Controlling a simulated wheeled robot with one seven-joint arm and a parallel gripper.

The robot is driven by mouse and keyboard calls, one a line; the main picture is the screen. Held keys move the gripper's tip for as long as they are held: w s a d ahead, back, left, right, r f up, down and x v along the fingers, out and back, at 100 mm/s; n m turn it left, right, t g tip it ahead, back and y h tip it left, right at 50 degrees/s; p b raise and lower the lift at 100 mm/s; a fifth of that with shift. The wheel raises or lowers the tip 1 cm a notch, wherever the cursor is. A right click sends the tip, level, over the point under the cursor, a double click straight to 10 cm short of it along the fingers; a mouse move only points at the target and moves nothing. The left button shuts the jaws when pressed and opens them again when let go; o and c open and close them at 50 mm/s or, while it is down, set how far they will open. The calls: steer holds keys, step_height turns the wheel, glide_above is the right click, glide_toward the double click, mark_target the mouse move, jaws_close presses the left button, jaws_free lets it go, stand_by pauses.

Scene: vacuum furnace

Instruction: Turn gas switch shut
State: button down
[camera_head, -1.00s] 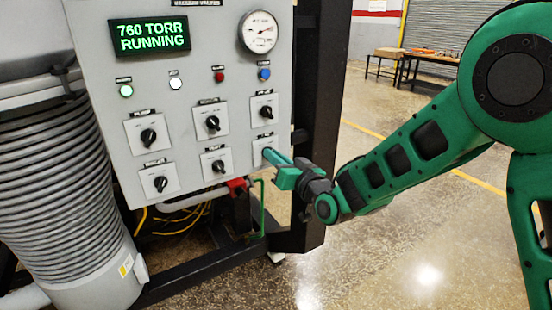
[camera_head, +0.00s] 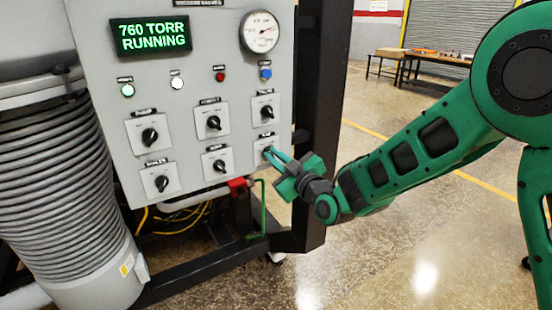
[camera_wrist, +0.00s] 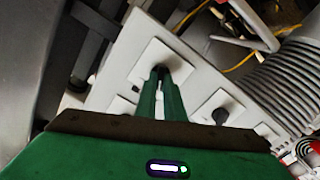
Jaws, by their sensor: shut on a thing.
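The switch in the lower right of the panel's knobs is a dark knob on a white square plate (camera_head: 258,160); its label is too small to read. My gripper (camera_head: 268,151) reaches it from the right, with its fingertips shut on the knob. In the wrist view the two green fingers (camera_wrist: 161,75) stand close together with the dark knob between their tips, in front of the white plate (camera_wrist: 183,70). The fingers hide most of the knob, so its pointer angle cannot be told.
The grey panel (camera_head: 195,85) carries several other black knobs, coloured lights, a round gauge (camera_head: 260,32) and a green display (camera_head: 150,37) reading 760 TORR RUNNING. A red valve handle (camera_head: 237,184) and green pipe (camera_head: 262,205) sit just below.

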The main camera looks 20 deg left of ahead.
steer(key=shift+w+d+f+n, duration=0.15)
steer(key=shift+d+f+n, duration=0.1)
steer(key=shift+f+n, duration=0.05)
stand_by(0.4)
steer(key=c, duration=1.9)
jaws_free()
steer(key=shift+o, duration=0.2)
steer(key=shift+a+r, duration=0.1)
steer(key=shift+r, duration=0.05)
steer(key=v, duration=1.1)
steer(key=shift+w, duration=0.1)
